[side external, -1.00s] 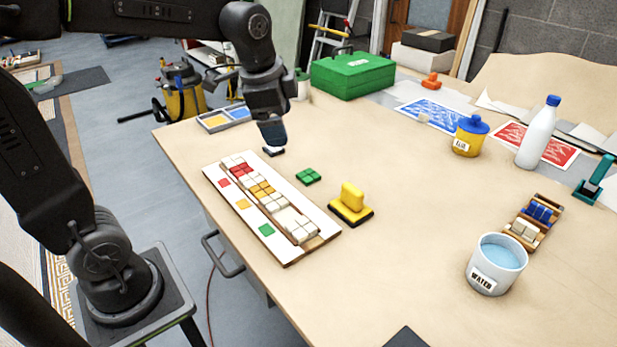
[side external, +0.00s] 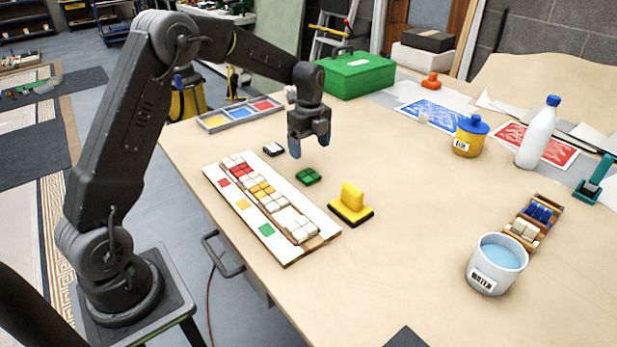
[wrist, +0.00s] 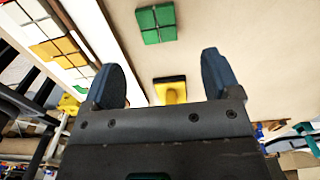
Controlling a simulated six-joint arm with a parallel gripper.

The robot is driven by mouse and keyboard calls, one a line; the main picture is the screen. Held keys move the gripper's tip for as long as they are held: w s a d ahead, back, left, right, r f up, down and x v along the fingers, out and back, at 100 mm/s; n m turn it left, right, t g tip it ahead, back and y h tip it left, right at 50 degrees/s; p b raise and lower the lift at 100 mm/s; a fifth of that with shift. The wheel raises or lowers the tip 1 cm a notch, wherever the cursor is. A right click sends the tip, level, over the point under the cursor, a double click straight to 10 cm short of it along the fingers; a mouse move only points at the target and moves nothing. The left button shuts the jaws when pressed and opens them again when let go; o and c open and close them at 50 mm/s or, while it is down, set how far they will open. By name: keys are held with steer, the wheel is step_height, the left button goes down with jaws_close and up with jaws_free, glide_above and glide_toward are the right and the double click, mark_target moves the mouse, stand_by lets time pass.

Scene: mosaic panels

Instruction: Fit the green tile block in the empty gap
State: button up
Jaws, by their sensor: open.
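The green tile block (side external: 308,176) lies flat on the table, right of the mosaic panel (side external: 292,256). In the wrist view the green block (wrist: 156,23) shows at the top, beyond my fingertips. The panel holds a row of white, red and yellow tiles beside red, yellow and green colour marks. A bare gap (side external: 287,214) shows between white tiles, roughly across from the green mark (side external: 266,230). My gripper (side external: 310,147) is open and empty, pointing down above the table just behind the green block. Its two fingers (wrist: 162,78) stand apart in the wrist view.
A yellow-handled block on a dark base (side external: 351,205) stands close to the right of the green block. A small dark-and-white item (side external: 273,149) lies behind the panel. A colour tray (side external: 241,113) and green case (side external: 352,75) stand farther back.

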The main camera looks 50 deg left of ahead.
mark_target(308, 175)
step_height(308, 175, down, 8)
steer(key=shift+s+f, duration=0.15)
steer(key=shift+f, duration=0.05)
stand_by(0.3)
steer(key=shift+c, duration=0.3)
steer(key=c, duration=1)
steer(key=shift+r, duration=0.1)
step_height(308, 175, up, 4)
steer(key=shift+r, duration=0.1)
steer(key=s+a+r, duration=0.6)
steer(key=s+a, duration=0.1)
steer(key=a, duration=0.1)
steer(key=s+d, duration=0.2)
steer(key=d, duration=0.4)
steer(key=s+d, duration=0.2)
steer(key=d, duration=0.4)
steer(key=s+d, duration=0.3)
steer(key=d, duration=0.3)
steer(key=shift+d+r, duration=0.15)
steer(key=shift+d, duration=0.05)
